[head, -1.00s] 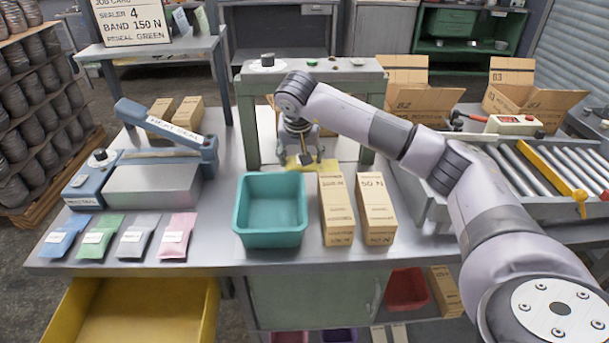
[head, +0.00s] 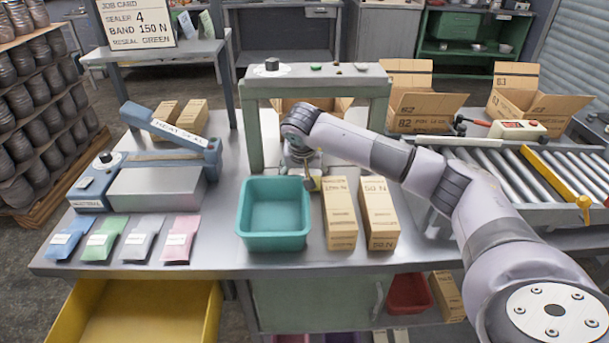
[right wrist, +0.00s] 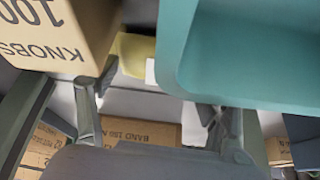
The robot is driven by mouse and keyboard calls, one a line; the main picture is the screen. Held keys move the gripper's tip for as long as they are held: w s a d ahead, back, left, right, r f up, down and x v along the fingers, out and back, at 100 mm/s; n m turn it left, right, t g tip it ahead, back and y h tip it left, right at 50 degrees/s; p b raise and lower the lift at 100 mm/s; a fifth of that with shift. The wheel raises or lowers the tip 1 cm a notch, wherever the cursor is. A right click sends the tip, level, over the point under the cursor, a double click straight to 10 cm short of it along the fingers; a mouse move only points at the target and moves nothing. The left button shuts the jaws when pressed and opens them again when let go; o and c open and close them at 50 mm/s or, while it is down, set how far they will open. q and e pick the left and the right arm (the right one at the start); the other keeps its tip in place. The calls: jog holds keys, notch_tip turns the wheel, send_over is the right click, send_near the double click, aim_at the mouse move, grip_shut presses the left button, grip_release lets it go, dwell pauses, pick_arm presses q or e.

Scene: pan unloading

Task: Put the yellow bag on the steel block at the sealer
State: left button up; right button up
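The yellow bag (right wrist: 135,55) with a white label shows in the right wrist view, between a cardboard box and the teal bin, partly covered by them. The steel block (head: 155,189) is bare, at the front of the blue sealer (head: 90,198), whose arm (head: 170,128) is raised. My left gripper is not in view.
Two upright cardboard boxes (head: 340,215) stand right of the bin. A green frame (head: 247,125) rises behind my gripper. Blue, green, grey and pink bags (head: 180,240) lie along the front left edge. A roller conveyor (head: 480,160) is at the right.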

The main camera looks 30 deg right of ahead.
jog(key=shift+o, duration=0.9)
